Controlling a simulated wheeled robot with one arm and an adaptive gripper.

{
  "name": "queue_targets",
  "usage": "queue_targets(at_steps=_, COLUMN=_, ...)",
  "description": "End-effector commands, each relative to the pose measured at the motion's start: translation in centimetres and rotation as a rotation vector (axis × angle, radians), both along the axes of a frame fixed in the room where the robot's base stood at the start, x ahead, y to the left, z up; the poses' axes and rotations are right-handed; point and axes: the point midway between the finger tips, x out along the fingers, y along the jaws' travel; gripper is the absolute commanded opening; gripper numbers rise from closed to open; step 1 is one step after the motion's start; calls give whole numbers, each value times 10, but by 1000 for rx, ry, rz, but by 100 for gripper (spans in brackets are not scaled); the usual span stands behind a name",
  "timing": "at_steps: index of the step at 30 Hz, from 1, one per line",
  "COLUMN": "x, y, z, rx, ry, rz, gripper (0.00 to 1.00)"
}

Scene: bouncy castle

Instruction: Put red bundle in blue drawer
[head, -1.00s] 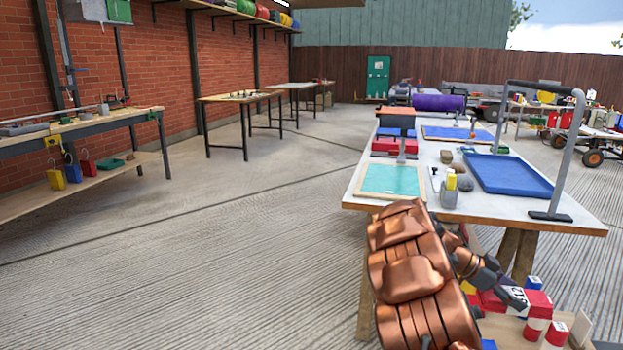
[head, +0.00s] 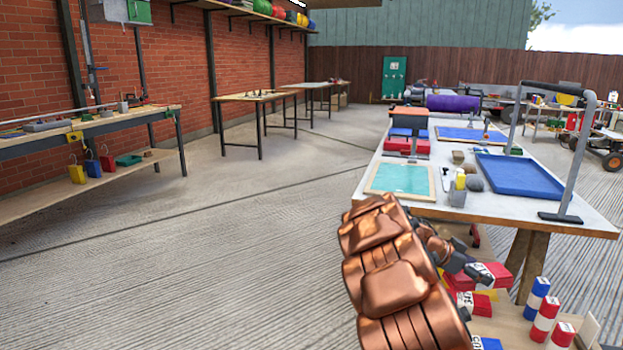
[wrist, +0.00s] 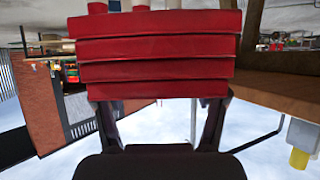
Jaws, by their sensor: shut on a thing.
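The red bundle (wrist: 155,48) is a stack of flat red layers that fills the upper middle of the wrist view. My gripper (wrist: 160,105) is shut on it, with a dark finger at each side. In the head view the bundle (head: 497,276) shows red with a white label, just right of my gripper (head: 475,273), above a low wooden shelf beside the table. My copper-coloured arm hides part of this area.
More red bundles (head: 480,302) and red, white and blue cylinders (head: 540,308) stand on the low wooden shelf (head: 508,330). The worktable (head: 460,208) above carries a blue tray (head: 519,175) and a grey hoop frame (head: 578,160). Open floor (head: 230,250) lies to the left.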

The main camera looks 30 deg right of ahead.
Motion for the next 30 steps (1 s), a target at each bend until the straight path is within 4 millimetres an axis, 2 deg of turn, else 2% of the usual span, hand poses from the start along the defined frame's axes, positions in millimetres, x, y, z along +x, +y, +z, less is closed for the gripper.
queue_targets(at_steps=1, x=20, y=11, z=5, rx=-2, ry=0, rz=60, gripper=31)
queue_targets(at_steps=3, x=46, y=24, z=10, rx=-2, ry=-3, rz=140, gripper=31)
queue_targets(at_steps=8, x=98, y=61, z=19, rx=-1, ry=-1, rz=318, gripper=31)
queue_targets(at_steps=15, x=170, y=131, z=33, rx=-2, ry=-1, rz=587, gripper=31)
queue_targets(at_steps=23, x=232, y=224, z=45, rx=-1, ry=-1, rz=882, gripper=31)
queue_targets(at_steps=30, x=270, y=325, z=52, rx=-2, ry=1, rz=1162, gripper=31)
